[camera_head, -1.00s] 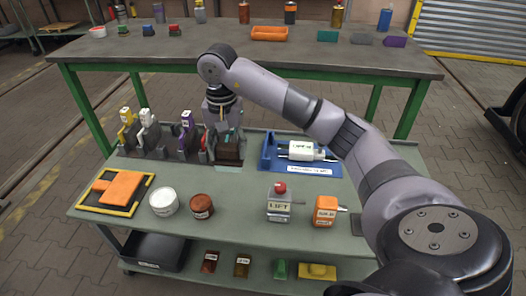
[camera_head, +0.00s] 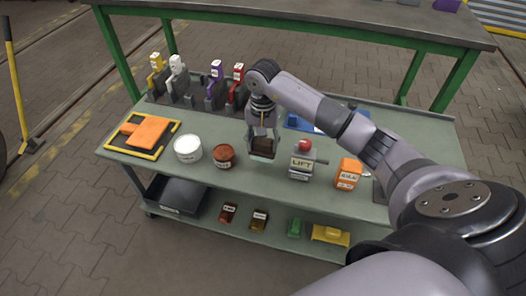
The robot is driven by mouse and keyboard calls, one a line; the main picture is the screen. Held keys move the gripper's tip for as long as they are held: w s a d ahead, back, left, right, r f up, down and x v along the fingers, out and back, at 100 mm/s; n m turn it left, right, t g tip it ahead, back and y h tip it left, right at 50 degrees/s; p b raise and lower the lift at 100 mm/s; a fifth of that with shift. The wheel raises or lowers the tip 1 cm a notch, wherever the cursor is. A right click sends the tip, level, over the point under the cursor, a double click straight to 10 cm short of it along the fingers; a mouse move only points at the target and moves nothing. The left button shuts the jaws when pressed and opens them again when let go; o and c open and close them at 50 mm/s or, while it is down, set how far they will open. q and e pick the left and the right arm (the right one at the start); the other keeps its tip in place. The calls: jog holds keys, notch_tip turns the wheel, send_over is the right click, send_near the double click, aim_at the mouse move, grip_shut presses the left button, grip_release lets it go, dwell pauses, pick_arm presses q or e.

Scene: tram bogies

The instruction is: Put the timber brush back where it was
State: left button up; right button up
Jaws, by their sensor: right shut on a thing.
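My right gripper (camera_head: 262,132) is shut on a dark brown block-like thing (camera_head: 262,146), which I take to be the timber brush. A paler strip shows along its lower edge. The gripper points down over the green cart top (camera_head: 310,215), between the red-brown pot (camera_head: 224,156) and the LIFT box (camera_head: 301,163). I cannot tell whether the brush touches the top. Behind and left stands a dark rack (camera_head: 165,97) with yellow, white, purple and red labelled tools. My left gripper is not in view.
A white tub (camera_head: 188,148) and an orange pad on a yellow-edged tray (camera_head: 172,145) lie at left. An orange box (camera_head: 348,173) stands right of the LIFT box. A blue tray (camera_head: 297,122) lies behind, partly hidden by my arm. Several small items lie on the lower shelf.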

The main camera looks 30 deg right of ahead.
aim_at(263, 151)
notch_tip(263, 151, down, 4)
jog(key=shift+r, duration=0.1)
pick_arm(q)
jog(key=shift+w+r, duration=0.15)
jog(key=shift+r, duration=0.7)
pick_arm(e)
jog(key=shift+f+b, duration=0.2)
jog(key=shift+b, duration=0.15)
jog(key=o, duration=1.1)
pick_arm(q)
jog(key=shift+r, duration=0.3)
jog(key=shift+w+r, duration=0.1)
pick_arm(e)
jog(key=shift+r, duration=0.1)
pick_arm(q)
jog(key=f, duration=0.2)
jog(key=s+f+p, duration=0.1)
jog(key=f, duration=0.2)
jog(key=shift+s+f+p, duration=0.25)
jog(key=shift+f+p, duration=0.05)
jog(key=shift+p, duration=0.05)
pick_arm(e)
notch_tip(263, 151, up, 12)
jog(key=shift+r, duration=0.1)
